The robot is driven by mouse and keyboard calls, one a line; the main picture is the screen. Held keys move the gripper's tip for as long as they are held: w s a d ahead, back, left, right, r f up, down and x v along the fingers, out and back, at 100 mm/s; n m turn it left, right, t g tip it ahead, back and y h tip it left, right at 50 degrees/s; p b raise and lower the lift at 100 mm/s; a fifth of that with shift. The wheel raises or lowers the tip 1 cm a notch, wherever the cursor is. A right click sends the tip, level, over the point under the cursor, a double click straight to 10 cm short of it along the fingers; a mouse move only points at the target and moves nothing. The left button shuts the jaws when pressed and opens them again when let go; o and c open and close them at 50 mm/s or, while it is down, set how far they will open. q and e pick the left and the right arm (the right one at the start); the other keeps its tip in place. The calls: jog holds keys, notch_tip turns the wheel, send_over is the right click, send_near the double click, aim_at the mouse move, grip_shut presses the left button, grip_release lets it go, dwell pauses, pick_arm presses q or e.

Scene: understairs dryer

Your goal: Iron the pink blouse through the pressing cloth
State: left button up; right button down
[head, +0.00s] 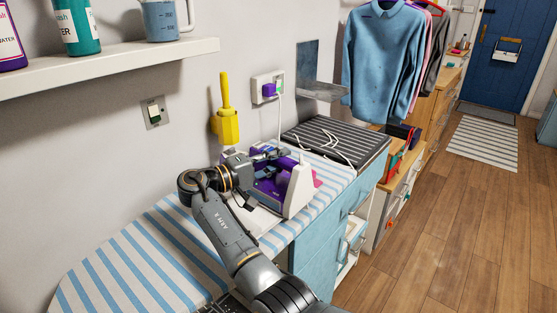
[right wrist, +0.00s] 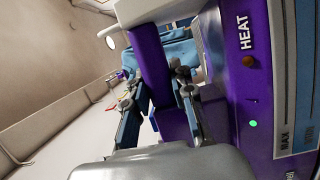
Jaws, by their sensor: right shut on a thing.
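The purple and white iron (head: 299,190) is on the blue-and-white striped ironing board (head: 150,262). My right gripper (head: 262,157) is shut on the iron's purple handle, which passes between the fingers in the right wrist view (right wrist: 158,88). That view also shows the iron's side (right wrist: 258,110) with HEAT and MAX markings and a lit green light. A plain white cloth-like patch (head: 254,218) lies beside and partly under the iron, mostly hidden by my arm. A small magenta patch (head: 318,181) shows beyond the iron; I cannot tell whether it is the blouse. My left gripper is out of view.
A dark ribbed mat (head: 345,140) with a white cord lies at the board's far end. A wall socket (head: 268,87) with a purple plug and a yellow bottle-shaped object (head: 227,118) are behind. A shelf (head: 110,65) juts out upper left. The board's near left is clear.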

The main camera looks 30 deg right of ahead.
aim_at(293, 170)
jog(key=s+p, duration=0.1)
jog(key=s+d+p, duration=0.1)
jog(key=s+p, duration=0.1)
jog(key=shift+s+d+r+p, duration=0.1)
jog(key=shift+d+r+p, duration=0.05)
jog(key=shift+r+p, duration=0.2)
jog(key=shift+s+d, duration=0.1)
jog(key=shift+s, duration=0.25)
jog(key=shift+s+d+f+p, duration=0.1)
jog(key=shift+s+f+p, duration=0.05)
jog(key=shift+s+p, duration=0.2)
jog(key=shift+s+d+f+p, duration=0.1)
jog(key=shift+s+d+p, duration=0.05)
jog(key=shift+s+p, duration=0.25)
